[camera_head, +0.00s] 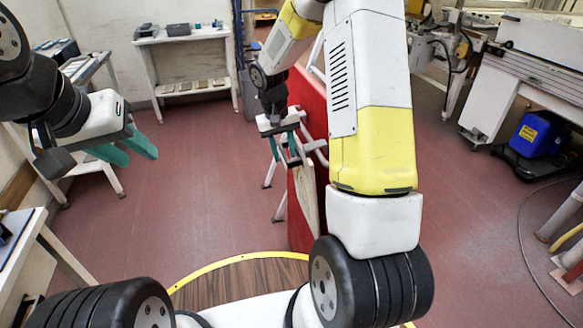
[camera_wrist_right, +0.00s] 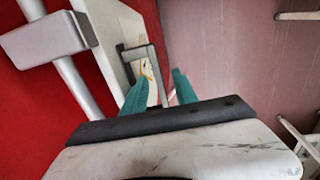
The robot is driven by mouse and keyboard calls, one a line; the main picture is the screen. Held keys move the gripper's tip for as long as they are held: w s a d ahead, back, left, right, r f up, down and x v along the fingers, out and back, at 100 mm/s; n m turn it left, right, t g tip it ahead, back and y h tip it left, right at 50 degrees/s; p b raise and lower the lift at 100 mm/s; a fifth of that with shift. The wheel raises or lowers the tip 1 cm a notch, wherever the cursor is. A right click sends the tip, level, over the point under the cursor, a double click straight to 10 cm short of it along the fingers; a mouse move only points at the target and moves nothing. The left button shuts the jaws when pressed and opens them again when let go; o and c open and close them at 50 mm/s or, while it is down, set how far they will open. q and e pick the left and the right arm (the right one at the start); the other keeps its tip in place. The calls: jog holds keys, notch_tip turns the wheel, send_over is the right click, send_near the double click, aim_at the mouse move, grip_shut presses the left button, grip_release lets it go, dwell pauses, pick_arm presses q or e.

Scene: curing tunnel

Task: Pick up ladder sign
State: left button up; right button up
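The sign is a pale board (camera_wrist_right: 111,36) with a grey bracket-like handle (camera_wrist_right: 155,60) on its face in the right wrist view. In the head view its board (camera_head: 307,200) shows nearly edge-on, beside a red panel (camera_head: 308,95). My right gripper (camera_head: 285,150) is at the handle; its green fingers (camera_wrist_right: 155,88) are apart, with part of the handle showing between and just beyond them. I cannot tell whether they touch it. My left gripper (camera_head: 126,150) is open and empty in the air at the left. My right arm hides part of the panel.
Grey tubes (camera_wrist_right: 76,86) with a pale block run along the red panel. A white shelf table (camera_head: 190,37) stands at the back left. Machinery (camera_head: 545,60) and a blue container (camera_head: 538,134) are at the right. The red floor between the left tables and the panel is clear.

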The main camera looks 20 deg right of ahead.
jog(key=shift+d+f, duration=0.1)
jog(key=shift+f, duration=0.55)
grip_shut()
jog(key=shift+r, duration=0.1)
dwell(0.8)
